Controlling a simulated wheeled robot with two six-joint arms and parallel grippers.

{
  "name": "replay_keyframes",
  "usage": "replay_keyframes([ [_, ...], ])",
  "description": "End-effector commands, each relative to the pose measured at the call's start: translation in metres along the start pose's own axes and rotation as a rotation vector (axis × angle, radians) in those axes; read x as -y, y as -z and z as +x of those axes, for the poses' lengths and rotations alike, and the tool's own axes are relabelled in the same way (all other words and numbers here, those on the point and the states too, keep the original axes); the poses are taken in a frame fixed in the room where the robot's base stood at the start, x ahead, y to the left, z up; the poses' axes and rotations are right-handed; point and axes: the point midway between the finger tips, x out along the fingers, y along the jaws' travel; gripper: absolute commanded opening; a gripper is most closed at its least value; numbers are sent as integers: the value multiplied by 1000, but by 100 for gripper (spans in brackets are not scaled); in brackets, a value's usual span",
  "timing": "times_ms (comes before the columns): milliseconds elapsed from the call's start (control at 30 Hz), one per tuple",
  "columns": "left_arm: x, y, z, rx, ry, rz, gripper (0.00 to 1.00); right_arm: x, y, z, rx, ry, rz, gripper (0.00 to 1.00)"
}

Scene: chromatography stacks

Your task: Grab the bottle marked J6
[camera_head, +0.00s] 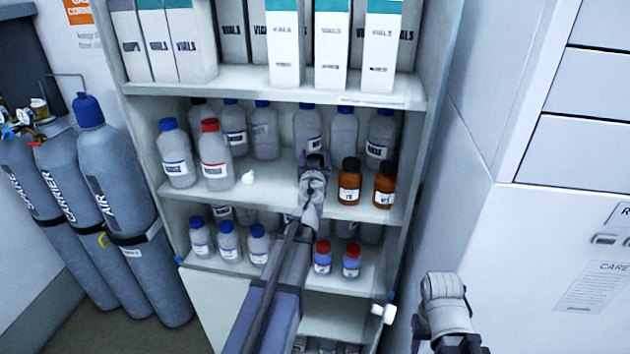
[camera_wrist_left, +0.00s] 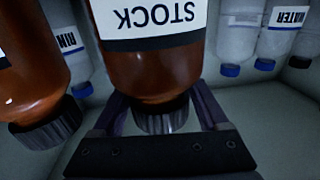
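Two brown bottles with black caps stand at the front of the middle shelf, a left one (camera_head: 349,182) and a right one (camera_head: 384,186). Their small labels are too blurred to read, and I see no clear J6 mark. My left gripper (camera_head: 315,160) reaches into that shelf, just left of them, hiding what is behind it. In the left wrist view, a brown bottle marked STOCK (camera_wrist_left: 152,68) is close in front, its dark cap between the open fingers (camera_wrist_left: 160,112). A gap shows beside the cap. My right gripper (camera_head: 450,346) is low at the right, its fingers unclear.
Another brown bottle (camera_wrist_left: 35,85) stands close beside it in the left wrist view. Clear bottles, including a red-capped one (camera_head: 214,155), crowd the middle shelf (camera_head: 270,190). Boxes of vials (camera_head: 331,45) fill the shelf above; smaller bottles stand below. Gas cylinders (camera_head: 120,200) are at left.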

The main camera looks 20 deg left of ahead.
Motion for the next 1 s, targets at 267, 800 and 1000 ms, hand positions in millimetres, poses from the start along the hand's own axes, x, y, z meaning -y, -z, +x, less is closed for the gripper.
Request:
replay_keyframes([
  [267,0,0,0,0,0,0,44,0,0,0,0,0,0,50],
  [800,0,0,0,0,0,0,0,0,0,0,0,0,0,50],
  [1000,0,0,0,0,0,0,0,0,0,0,0,0,0,50],
])
